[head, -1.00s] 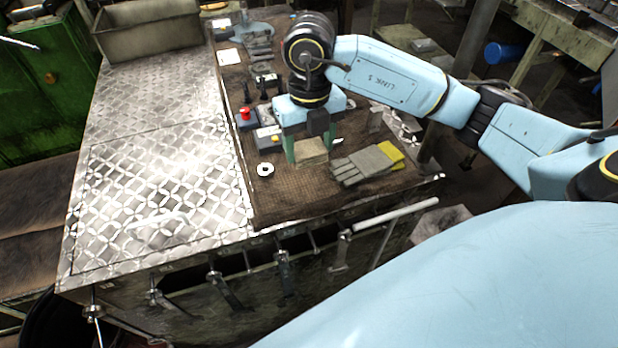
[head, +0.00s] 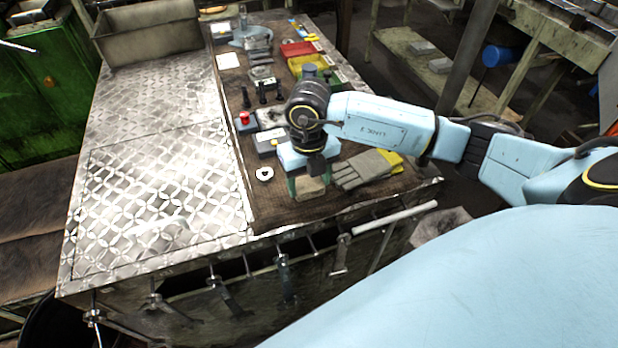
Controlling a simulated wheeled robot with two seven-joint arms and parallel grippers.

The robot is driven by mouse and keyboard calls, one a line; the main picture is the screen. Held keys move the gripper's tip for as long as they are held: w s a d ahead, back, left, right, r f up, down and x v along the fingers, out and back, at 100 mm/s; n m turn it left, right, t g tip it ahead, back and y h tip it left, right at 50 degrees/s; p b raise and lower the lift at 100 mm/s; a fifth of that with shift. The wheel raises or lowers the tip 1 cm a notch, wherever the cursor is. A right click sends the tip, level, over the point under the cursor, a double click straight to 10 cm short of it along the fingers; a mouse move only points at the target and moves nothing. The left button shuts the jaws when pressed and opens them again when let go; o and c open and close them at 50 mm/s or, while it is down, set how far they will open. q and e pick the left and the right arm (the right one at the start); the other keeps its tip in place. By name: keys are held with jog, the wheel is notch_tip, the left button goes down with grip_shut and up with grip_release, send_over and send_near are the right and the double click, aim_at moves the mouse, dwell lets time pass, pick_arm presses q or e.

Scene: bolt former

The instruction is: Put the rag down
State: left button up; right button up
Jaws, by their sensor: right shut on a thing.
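The rag (head: 311,188) is a folded tan cloth between the green fingers of my right gripper (head: 308,189). My right gripper is shut on it, low over the front part of the brown mat (head: 290,215). I cannot tell whether the rag touches the mat. The upper part of the rag is hidden behind the gripper body. My left gripper is not in view.
Grey and yellow gloves (head: 362,169) lie just right of the rag. A white ring (head: 264,174) lies to its left. A box with a red button (head: 245,121) and red and yellow bins (head: 308,62) stand farther back. The metal plate at left (head: 150,190) is clear.

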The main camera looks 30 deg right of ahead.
aim_at(309, 182)
jog(key=o, duration=1)
jog(key=shift+f, duration=0.15)
jog(key=shift+r, duration=0.3)
notch_tip(309, 182, up, 12)
jog(key=shift+w+b, duration=0.2)
jog(key=shift+b, duration=0.15)
jog(key=shift+d+f, duration=0.1)
